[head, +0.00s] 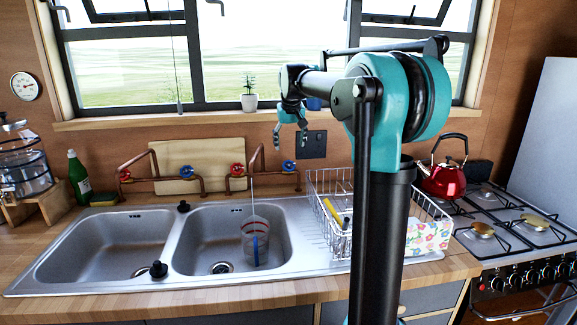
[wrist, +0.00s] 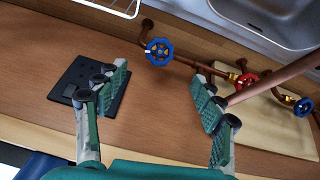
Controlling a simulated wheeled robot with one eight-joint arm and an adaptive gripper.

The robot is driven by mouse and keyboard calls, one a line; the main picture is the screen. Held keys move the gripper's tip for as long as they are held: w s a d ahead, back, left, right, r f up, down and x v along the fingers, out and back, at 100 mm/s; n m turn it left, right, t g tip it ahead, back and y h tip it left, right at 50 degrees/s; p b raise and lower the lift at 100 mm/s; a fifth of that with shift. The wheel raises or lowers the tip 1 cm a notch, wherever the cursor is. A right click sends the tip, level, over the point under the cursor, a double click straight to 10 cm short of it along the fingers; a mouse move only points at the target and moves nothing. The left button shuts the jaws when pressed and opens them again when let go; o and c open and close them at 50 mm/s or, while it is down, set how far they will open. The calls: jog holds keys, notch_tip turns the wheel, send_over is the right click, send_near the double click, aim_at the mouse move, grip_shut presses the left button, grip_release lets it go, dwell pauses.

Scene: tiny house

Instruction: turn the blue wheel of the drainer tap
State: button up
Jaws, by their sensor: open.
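The drainer tap's blue wheel (head: 288,165) sits at the right end of the copper pipes behind the sink, beside the dish drainer (head: 345,253). In the wrist view the same wheel (wrist: 158,51) faces the camera, beyond the gap between the fingers and clear of them. My gripper (head: 290,138) is open and empty, above the wheel in the head view. In the wrist view its two fingers stand wide apart (wrist: 154,88). A red wheel (wrist: 247,80) sits beside it on the same pipework, with another blue wheel (wrist: 304,107) farther along.
A dark wall plate (wrist: 88,88) lies behind the left finger. A wooden board (head: 198,163) leans behind the pipes. A clear cup (head: 255,246) stands in the right basin, with a thin vertical stream above it. A red kettle (head: 446,177) stands on the stove at right.

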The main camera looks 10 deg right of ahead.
aim_at(289, 165)
jog(key=x, duration=1.1)
